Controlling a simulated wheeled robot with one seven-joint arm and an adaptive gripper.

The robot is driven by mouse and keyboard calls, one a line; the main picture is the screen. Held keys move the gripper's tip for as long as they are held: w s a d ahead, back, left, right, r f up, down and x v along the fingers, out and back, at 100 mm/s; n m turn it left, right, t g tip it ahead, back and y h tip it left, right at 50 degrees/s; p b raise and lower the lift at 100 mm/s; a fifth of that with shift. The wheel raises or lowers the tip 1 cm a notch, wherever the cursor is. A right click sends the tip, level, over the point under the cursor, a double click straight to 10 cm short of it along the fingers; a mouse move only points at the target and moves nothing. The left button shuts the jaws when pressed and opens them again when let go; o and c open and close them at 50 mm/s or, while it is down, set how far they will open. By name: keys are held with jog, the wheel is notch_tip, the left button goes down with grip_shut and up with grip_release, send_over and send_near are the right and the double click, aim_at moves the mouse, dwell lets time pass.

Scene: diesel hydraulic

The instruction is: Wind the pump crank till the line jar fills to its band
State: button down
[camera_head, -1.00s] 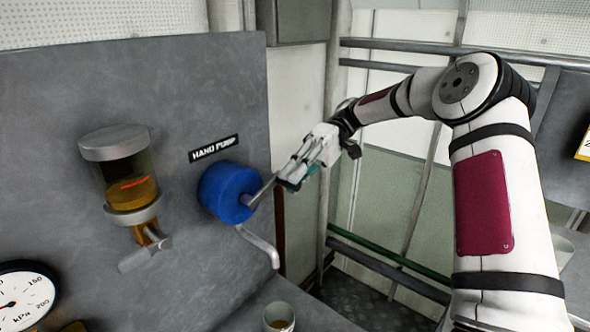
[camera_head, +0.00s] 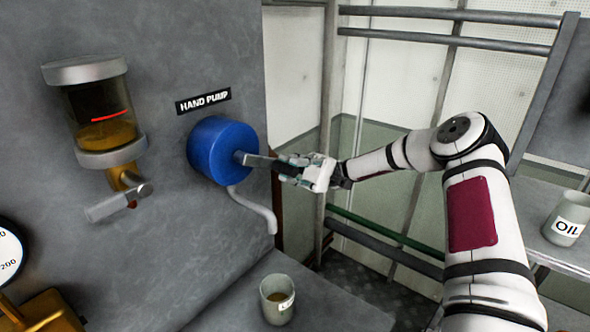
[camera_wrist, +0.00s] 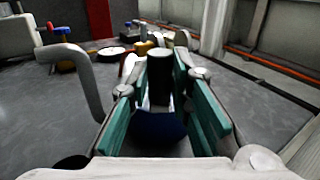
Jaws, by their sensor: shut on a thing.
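The blue hand pump (camera_head: 217,148) is mounted on the grey panel under a HAND PUMP label. Its dark crank (camera_head: 255,161) sticks out to the right. My gripper (camera_head: 286,167) is shut on the crank's outer part. In the wrist view the dark crank grip (camera_wrist: 160,80) stands between my teal finger pads, with the blue pump body (camera_wrist: 158,124) below it. The line jar (camera_head: 97,108) is at upper left, clear with metal caps. It holds amber liquid whose surface lies a little below the red band (camera_head: 108,117).
A bent grey pipe (camera_head: 262,211) hangs from the pump. A cup (camera_head: 277,299) with amber liquid stands on the ledge below. A tap lever (camera_head: 119,203) sits under the jar, a gauge (camera_head: 8,250) at far left.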

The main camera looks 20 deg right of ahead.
jog(key=shift+s+a+f+g+y, duration=0.15)
jog(key=shift+f+g+y, duration=0.15)
jog(key=shift+f+y, duration=0.15)
dwell(0.3)
jog(key=c, duration=1.5)
grip_release()
jog(key=shift+o, duration=0.2)
jog(key=v, duration=0.7)
jog(key=shift+f, duration=0.1)
